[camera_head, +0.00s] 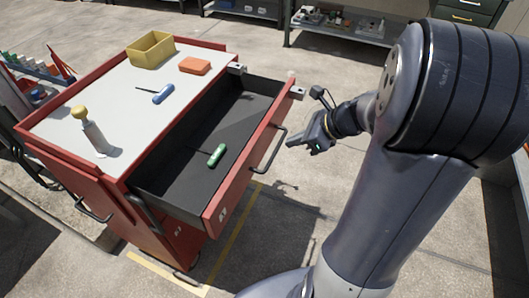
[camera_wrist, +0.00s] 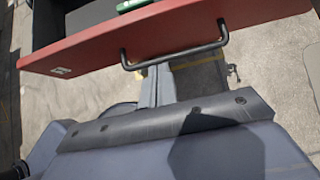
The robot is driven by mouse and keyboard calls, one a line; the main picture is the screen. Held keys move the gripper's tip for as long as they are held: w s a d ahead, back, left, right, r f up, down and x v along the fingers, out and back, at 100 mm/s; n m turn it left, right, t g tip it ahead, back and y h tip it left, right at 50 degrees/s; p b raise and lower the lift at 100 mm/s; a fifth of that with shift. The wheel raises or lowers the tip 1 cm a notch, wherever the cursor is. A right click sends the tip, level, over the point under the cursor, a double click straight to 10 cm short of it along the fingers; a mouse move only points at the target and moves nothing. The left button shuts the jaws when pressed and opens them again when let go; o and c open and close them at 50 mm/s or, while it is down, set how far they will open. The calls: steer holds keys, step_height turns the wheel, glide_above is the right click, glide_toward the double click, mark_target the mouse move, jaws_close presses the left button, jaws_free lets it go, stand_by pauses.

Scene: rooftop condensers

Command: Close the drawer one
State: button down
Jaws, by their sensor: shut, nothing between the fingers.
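The top drawer (camera_head: 240,185) of the red tool cabinet (camera_head: 75,190) is pulled well out, showing its dark inside. A green object (camera_head: 217,155) lies on its floor. The drawer has a dark bar handle (camera_head: 270,152) on its red front. My gripper (camera_head: 290,142) is shut and empty, just to the right of the handle, with a small gap seeming to lie between them.
On the cabinet's grey top are a yellow bin (camera_head: 151,50), an orange block (camera_head: 195,66), a blue-handled screwdriver (camera_head: 162,94) and a yellow-topped bottle (camera_head: 92,132). Shelves (camera_head: 340,28) stand at the back. The concrete floor right of the drawer is free, with yellow floor lines (camera_head: 240,225).

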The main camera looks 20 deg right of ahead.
mark_target(260, 153)
steer(key=b+x, duration=0.2)
steer(key=x, duration=0.7)
steer(key=shift+w+a+f, duration=0.1)
steer(key=shift+a+f, duration=0.15)
steer(key=shift+a, duration=0.1)
steer(key=w+a+p, duration=0.2)
steer(key=w+a, duration=0.2)
steer(key=a, duration=0.2)
steer(key=w+a+p, duration=0.2)
steer(key=w+a, duration=0.3)
steer(key=a, duration=0.1)
steer(key=w+a+p, duration=0.2)
steer(key=w+a, duration=0.3)
steer(key=a, duration=0.1)
steer(key=shift+w, duration=0.1)
steer(key=shift+w+a+r, duration=0.15)
steer(key=shift+r, duration=0.15)
